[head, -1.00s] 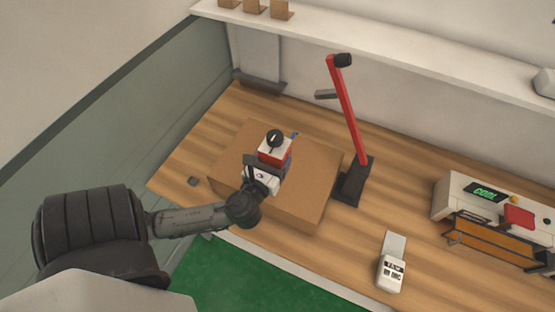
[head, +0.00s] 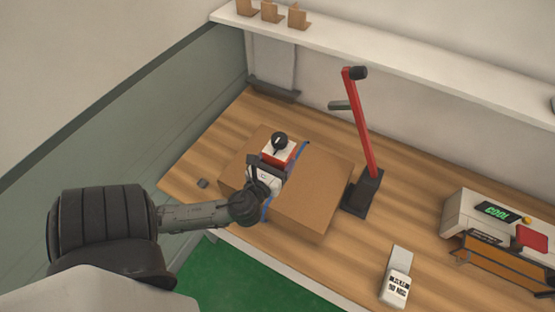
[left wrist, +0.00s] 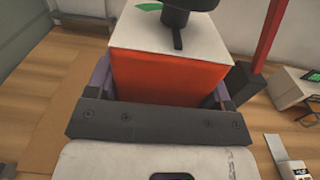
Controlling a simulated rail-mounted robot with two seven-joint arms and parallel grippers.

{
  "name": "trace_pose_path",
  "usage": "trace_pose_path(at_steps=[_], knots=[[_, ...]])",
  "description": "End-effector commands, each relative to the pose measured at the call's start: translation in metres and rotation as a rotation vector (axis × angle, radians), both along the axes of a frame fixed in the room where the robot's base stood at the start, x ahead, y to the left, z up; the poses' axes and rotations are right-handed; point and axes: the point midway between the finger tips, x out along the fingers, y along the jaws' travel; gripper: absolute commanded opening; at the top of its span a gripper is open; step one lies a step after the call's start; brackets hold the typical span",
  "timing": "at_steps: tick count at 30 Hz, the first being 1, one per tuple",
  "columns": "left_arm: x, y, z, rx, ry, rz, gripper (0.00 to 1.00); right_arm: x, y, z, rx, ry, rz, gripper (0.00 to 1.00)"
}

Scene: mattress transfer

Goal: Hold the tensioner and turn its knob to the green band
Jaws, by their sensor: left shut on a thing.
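The tensioner (head: 268,156) has a red body and a white top, over the brown box near its left end. In the left wrist view its red body (left wrist: 155,80) fills the space between my fingers. Its black knob (head: 279,140) stands on the white top, with a light pointer mark. The green band (left wrist: 148,6) shows partly at the top edge of the wrist view; the knob's upper part is cut off there. My left gripper (head: 272,165) is shut on the tensioner's body. I cannot see my right gripper.
A blue strap (head: 300,151) runs across the brown box (head: 312,187). A red lever arm (head: 361,125) on a black base stands right of the box. A small white device (head: 396,287) and a machine with a green "COOL" display (head: 497,212) are farther right. Bare wooden tabletop lies between.

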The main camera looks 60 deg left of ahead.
Motion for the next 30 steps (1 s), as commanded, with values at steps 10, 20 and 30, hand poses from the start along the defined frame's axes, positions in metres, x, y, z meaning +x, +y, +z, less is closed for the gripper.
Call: trace_pose_path(at_steps=[10, 20, 30], knots=[[0.000, 0.000, -0.007, 0.001, -0.003, 0.001, 0.17, 0.000, -0.002, -0.005, -0.008, 0.000, 0.006, 0.43], [0.000, 0.000, -0.016, 0.002, -0.004, 0.000, 0.17, 0.000, -0.003, -0.011, -0.011, 0.000, 0.007, 0.43], [0.000, 0.000, -0.024, 0.002, -0.003, 0.000, 0.17, 0.000, -0.001, -0.016, -0.004, 0.000, 0.003, 0.43]])
